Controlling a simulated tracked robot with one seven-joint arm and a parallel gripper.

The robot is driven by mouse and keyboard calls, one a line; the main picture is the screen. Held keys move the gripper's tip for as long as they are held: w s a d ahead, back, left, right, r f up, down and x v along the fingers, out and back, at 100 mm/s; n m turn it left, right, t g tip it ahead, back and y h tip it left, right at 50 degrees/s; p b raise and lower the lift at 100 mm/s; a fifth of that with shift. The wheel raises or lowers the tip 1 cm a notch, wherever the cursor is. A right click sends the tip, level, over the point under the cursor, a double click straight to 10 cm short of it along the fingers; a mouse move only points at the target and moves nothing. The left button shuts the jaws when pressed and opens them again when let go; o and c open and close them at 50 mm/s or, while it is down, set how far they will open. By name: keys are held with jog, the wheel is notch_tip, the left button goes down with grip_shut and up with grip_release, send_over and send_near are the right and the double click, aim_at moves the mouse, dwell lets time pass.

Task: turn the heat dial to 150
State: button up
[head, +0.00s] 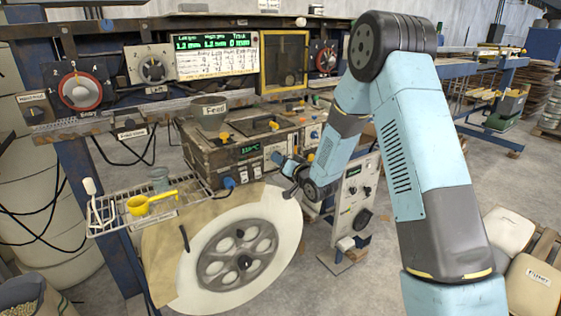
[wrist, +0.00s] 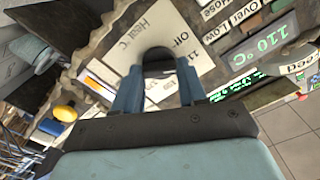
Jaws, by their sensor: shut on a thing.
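The heat dial (wrist: 158,58) shows in the wrist view as a dark knob on a pale plate lettered "Heat °C". My gripper (wrist: 158,78) is shut on the dial, one blue finger on each side. The fingers hide part of the printed scale, and I cannot read where the dial points. A green display (wrist: 262,45) beside it reads 110 °C. In the head view my gripper (head: 285,168) reaches the front of the brown machine (head: 215,155) low on its right part, and the dial cannot be made out there.
A large pale disc with a grey spoked wheel (head: 240,258) stands just below my gripper. A white control box (head: 356,195) stands close to the right of my gripper.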

jog(key=shift+d+f+m, duration=0.1)
jog(key=shift+f+m, duration=0.05)
jog(key=shift+m, duration=2.45)
jog(key=shift+d+f+m, duration=0.1)
jog(key=shift+f+m, duration=0.05)
jog(key=shift+m, duration=2.45)
jog(key=shift+d+f+m, duration=0.1)
jog(key=shift+f+m, duration=0.05)
jog(key=shift+m, duration=2.45)
jog(key=o, duration=0.8)
jog(key=shift+o, duration=1.3)
jog(key=shift+a+r, duration=0.15)
